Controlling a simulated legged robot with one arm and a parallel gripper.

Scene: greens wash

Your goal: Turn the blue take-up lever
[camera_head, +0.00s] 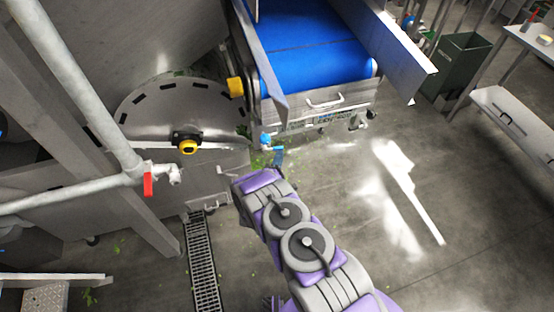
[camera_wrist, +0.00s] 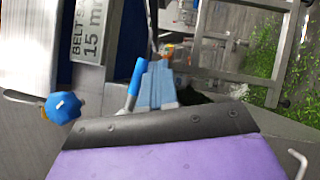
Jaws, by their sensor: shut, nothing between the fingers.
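The blue take-up lever shows in the wrist view as a slim blue handle (camera_wrist: 136,76) on a grey rod, tilted slightly and just left of my fingers. Its lower end is hidden behind the dark edge of my gripper. A round blue knob (camera_wrist: 63,107) sits further left; I cannot tell whether it joins the handle. In the head view a small blue part (camera_head: 266,139) sits below the conveyor's near corner. My gripper (camera_wrist: 157,84) has its pale blue fingers shut and empty, close beside the handle; I cannot tell whether they touch it. It is small in the head view (camera_head: 279,156).
The blue belt conveyor (camera_head: 310,45) stands just beyond my gripper, with a steel end panel. A floor drain (camera_head: 202,260) runs below. Open floor lies right.

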